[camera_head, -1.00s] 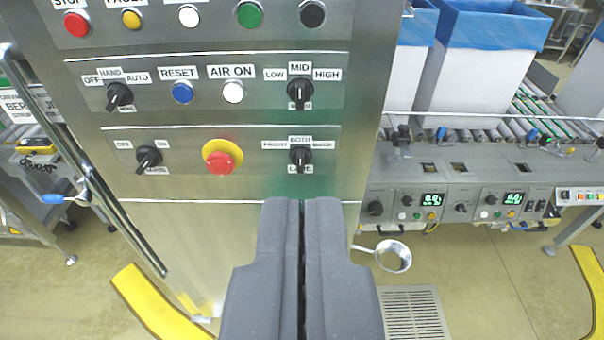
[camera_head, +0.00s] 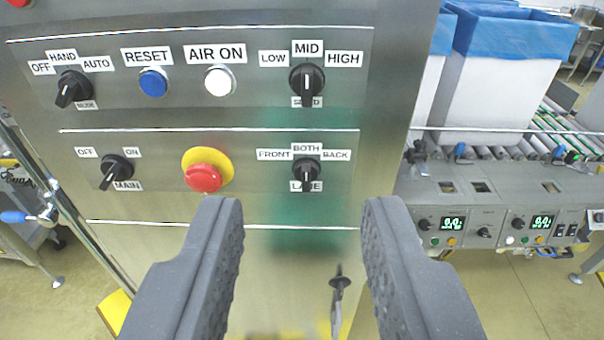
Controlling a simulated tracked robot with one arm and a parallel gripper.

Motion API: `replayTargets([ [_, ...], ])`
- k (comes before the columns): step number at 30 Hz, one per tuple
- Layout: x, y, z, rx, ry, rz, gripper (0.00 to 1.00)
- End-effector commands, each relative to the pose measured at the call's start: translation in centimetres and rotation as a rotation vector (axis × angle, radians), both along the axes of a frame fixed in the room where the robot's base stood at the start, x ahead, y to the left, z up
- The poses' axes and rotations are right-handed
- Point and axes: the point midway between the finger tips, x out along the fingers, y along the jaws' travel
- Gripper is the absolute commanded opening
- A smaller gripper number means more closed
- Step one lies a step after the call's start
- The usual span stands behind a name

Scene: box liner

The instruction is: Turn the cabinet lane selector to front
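The lane selector (camera_head: 306,175) is a black rotary knob on the lower row of the steel cabinet (camera_head: 200,255). Labels FRONT, BOTH and BACK sit around its top, with LANE below it. Its handle stands vertical, in line with BOTH. My gripper (camera_head: 301,205) is open and empty. Its two grey fingers are spread wide, left and right of the knob's column in the picture, with the tips just below the knob. They do not appear to touch it.
The red emergency stop (camera_head: 204,177) on its yellow ring and the MAIN knob (camera_head: 115,171) are left of the selector. The SPEED knob (camera_head: 307,83) is directly above. A rail (camera_head: 65,200) runs along the cabinet's left. A conveyor with lined boxes (camera_head: 495,80) stands right.

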Motion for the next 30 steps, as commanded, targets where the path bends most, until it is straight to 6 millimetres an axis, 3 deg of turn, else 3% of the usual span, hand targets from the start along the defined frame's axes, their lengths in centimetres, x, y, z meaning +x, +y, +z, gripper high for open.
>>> replayTargets([
  [1, 1.6, 0.1, -2.8, 0.001, -0.005, 0.002, 0.33],
  [3, 3.4, 0.1, -5.8, 0.002, -0.025, 0.003, 0.33],
  [9, 7.0, 0.1, -13.4, 0.002, -0.094, -0.004, 0.33],
  [12, 7.8, 0.1, -16.0, 0.001, -0.122, -0.010, 0.33],
  [18, 8.4, 0.0, -18.5, 0.000, -0.150, -0.018, 0.33],
  [23, 9.2, 0.0, -18.6, -0.001, -0.155, -0.019, 0.33],
  [30, 11.9, 0.0, -18.6, -0.001, -0.157, -0.019, 0.33],
])
